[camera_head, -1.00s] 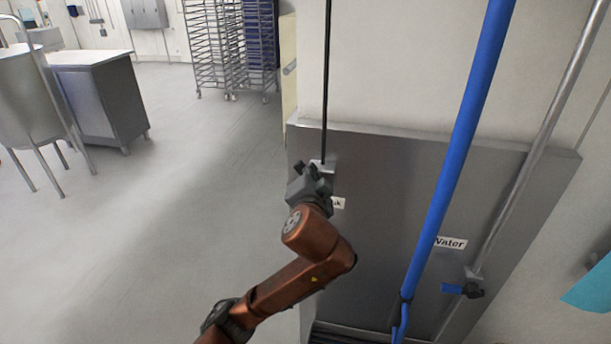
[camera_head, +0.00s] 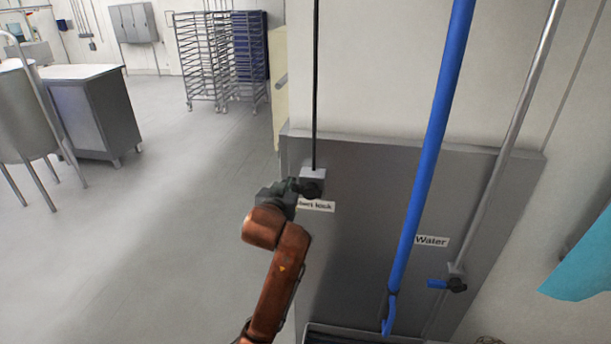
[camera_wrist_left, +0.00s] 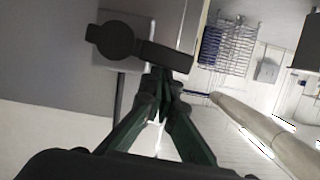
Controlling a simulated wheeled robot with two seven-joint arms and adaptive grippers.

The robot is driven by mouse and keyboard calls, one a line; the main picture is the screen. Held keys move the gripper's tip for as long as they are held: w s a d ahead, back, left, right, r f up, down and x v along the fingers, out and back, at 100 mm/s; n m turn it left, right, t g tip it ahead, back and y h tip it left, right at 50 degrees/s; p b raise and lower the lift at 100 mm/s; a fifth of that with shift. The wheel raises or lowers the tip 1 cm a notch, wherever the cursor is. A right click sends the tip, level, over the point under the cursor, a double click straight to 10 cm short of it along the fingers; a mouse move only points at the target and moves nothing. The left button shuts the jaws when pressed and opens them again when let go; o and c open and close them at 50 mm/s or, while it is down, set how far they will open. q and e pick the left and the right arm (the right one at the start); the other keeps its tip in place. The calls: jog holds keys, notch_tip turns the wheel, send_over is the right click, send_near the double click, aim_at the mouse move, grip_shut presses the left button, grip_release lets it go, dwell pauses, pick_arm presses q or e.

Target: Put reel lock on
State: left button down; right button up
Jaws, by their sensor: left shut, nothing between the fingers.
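The reel lock appears to be the small grey box with a dark rotary knob (camera_head: 312,186) on the grey metal panel, just above a partly hidden white label (camera_head: 316,206). In the left wrist view the dark knob (camera_wrist_left: 116,40) has a lever reaching right. My left gripper (camera_head: 291,186) is immediately left of the knob, its fingers shut and empty. In the left wrist view the closed fingertips (camera_wrist_left: 163,76) are at the lever's right end; I cannot tell whether they touch it. My right gripper is out of view.
A blue pipe (camera_head: 431,150) stands in front of the panel (camera_head: 365,200). Right of it are a "Water" label (camera_head: 431,241) and a valve with a blue handle (camera_head: 447,284). Open floor (camera_head: 180,220) lies to the left, with a metal cabinet (camera_head: 95,110) and racks beyond.

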pick_arm(q)
jog(key=shift+a+f+n, duration=0.15)
jog(key=shift+f+n, duration=0.25)
jog(key=shift+n, duration=0.1)
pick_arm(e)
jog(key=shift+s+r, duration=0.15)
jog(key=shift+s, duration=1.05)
pick_arm(q)
jog(key=shift+w, duration=0.1)
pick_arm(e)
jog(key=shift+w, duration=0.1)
